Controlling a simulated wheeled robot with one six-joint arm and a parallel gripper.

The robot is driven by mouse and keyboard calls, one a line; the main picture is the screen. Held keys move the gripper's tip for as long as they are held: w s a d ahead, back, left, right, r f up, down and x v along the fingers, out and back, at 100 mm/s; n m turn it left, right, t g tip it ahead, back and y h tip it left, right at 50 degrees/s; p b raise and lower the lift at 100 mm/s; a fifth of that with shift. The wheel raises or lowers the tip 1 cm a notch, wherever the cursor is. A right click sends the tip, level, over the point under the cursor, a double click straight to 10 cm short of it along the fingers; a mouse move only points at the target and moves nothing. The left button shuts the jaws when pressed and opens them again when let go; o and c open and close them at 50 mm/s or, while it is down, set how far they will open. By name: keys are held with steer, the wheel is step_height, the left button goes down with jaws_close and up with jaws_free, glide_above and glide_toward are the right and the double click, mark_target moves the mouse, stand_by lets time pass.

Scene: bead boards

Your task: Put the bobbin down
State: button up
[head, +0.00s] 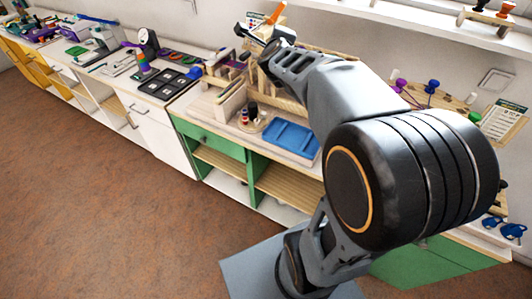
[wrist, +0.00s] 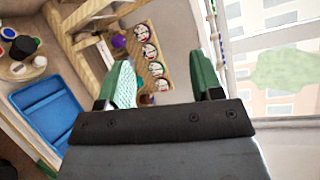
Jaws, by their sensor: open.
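My gripper (wrist: 163,72) is open in the wrist view, its two green-lined fingers well apart with nothing held between them. In the head view my gripper (head: 258,30) is raised over the back of the counter, beside an orange piece (head: 275,13). Small dark and red spool-like pieces (head: 247,113) stand on a round wooden board on the counter. In the wrist view a similar round board (wrist: 18,68) with a dark piece (wrist: 24,46) shows at the left. I cannot tell which piece is the bobbin.
A blue tray (head: 278,138) lies on the counter; it also shows in the wrist view (wrist: 48,108). A wooden frame (wrist: 90,15) and a strip with several round discs (wrist: 149,50) are near my gripper. A window (wrist: 270,50) is at the right.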

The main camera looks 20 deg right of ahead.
steer(key=s+a+f+n+g+y, duration=0.2)
steer(key=s+a+f+n+y, duration=0.25)
steer(key=a+n, duration=0.35)
steer(key=s+a+f+n+g+y, duration=0.2)
steer(key=s+a+f+n+y, duration=0.3)
steer(key=n, duration=0.5)
steer(key=s+f+n+g+h, duration=0.2)
steer(key=s+f+n+g, duration=0.4)
steer(key=s, duration=0.6)
steer(key=a+n, duration=0.1)
steer(key=n, duration=0.1)
steer(key=shift+s+n, duration=0.4)
steer(key=shift+h, duration=0.25)
